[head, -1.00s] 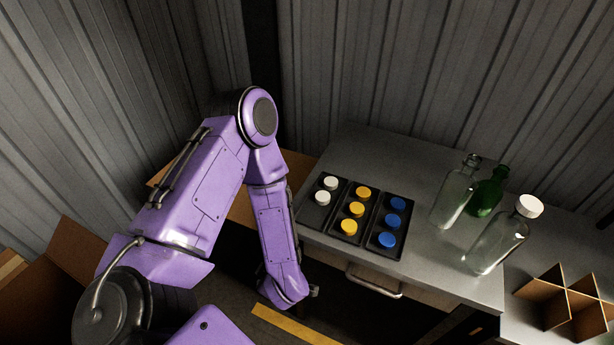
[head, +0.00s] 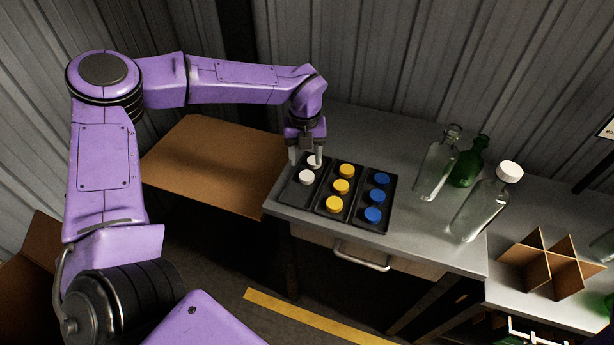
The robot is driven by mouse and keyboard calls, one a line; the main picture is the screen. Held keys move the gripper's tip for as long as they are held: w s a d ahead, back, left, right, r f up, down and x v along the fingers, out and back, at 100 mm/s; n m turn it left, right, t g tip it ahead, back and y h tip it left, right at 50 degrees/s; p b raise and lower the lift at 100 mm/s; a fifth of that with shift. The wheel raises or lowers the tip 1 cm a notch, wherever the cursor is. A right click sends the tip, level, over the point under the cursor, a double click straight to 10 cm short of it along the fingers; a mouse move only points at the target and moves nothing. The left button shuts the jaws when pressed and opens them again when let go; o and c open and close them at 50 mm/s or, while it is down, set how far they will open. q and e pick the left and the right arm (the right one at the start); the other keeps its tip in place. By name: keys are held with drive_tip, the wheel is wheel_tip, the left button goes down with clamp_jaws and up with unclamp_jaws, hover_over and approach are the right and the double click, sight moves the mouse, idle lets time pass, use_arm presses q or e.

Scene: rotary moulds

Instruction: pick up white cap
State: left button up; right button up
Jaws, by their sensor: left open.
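Two white caps sit in the left column of a black tray (head: 293,197) on the grey table. The far white cap (head: 313,161) lies at the open left gripper (head: 306,160), whose fingers come down on either side of it. I cannot tell whether the fingers touch it. The near white cap (head: 306,177) sits just in front, outside the fingers. My right gripper is not in view.
Yellow caps (head: 341,186) and blue caps (head: 376,197) fill the other tray columns. A clear bottle (head: 437,165), a green bottle (head: 467,165) and a white-capped clear bottle (head: 481,210) stand to the right. A cardboard divider (head: 546,266) lies further right.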

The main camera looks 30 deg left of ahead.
sight(307, 176)
use_arm(q)
drive_tip(key=f+p, duration=0.1)
drive_tip(key=f, duration=0.2)
drive_tip(key=f+p, duration=0.1)
drive_tip(key=f, duration=0.2)
drive_tip(key=shift+w+d, duration=0.1)
drive_tip(key=shift+d, duration=0.1)
drive_tip(key=shift+f, duration=0.2)
drive_tip(key=c, duration=0.8)
drive_tip(key=shift+o, duration=0.2)
